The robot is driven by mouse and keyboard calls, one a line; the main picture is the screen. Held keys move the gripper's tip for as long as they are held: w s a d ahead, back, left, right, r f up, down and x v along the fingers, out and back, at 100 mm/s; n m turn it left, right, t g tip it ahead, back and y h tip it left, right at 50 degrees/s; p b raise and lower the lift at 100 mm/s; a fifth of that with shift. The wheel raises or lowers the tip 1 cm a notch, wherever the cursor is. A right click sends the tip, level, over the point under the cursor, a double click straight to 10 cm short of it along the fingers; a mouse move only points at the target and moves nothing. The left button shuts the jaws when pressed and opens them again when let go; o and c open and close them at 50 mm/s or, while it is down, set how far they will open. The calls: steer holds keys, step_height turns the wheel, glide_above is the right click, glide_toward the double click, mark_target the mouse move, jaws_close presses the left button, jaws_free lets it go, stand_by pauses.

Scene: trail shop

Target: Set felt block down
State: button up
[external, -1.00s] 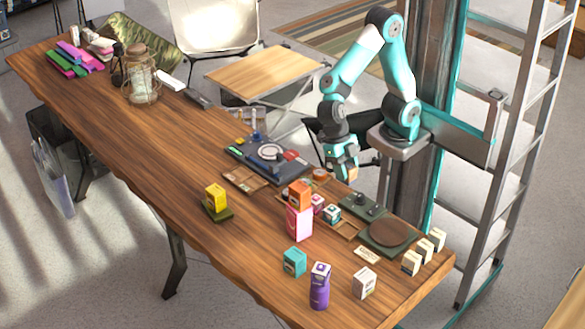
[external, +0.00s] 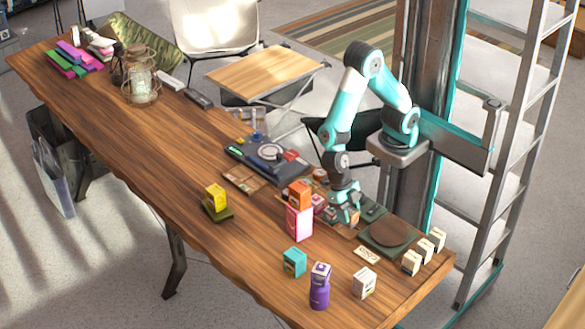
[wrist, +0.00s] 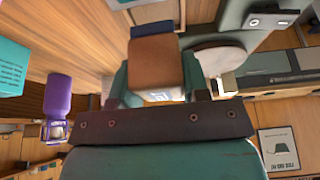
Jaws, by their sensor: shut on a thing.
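My gripper (external: 343,212) is low over the right part of the wooden table, among small boxes behind the pink box. In the wrist view my gripper (wrist: 156,82) is shut on a brown block (wrist: 157,68) with a blue far end, which I take to be the felt block. The block sits between the two teal fingers. In the external view the fingers and arm largely hide it, and I cannot tell whether it touches the surface below.
An orange box (external: 299,193) on a pink box (external: 299,223) stands close left of my gripper. A green base with a brown disc (external: 390,232) lies to the right. A purple bottle (external: 320,288), teal box (external: 294,262) and white box (external: 364,283) stand nearer the front.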

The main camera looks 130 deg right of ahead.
steer(key=shift+f, duration=1.85)
steer(key=shift+f, duration=0.1)
steer(key=o, duration=0.9)
steer(key=shift+o, duration=0.2)
steer(key=v, duration=1.2)
steer(key=s+a+r+m, duration=0.5)
steer(key=s, duration=0.3)
steer(key=s+a+r+m, duration=0.5)
steer(key=s+m, duration=0.1)
steer(key=s, duration=0.3)
steer(key=shift+s+a+r, duration=0.3)
steer(key=shift+a+r, duration=0.05)
steer(key=shift+r, duration=0.05)
steer(key=shift+r, duration=0.15)
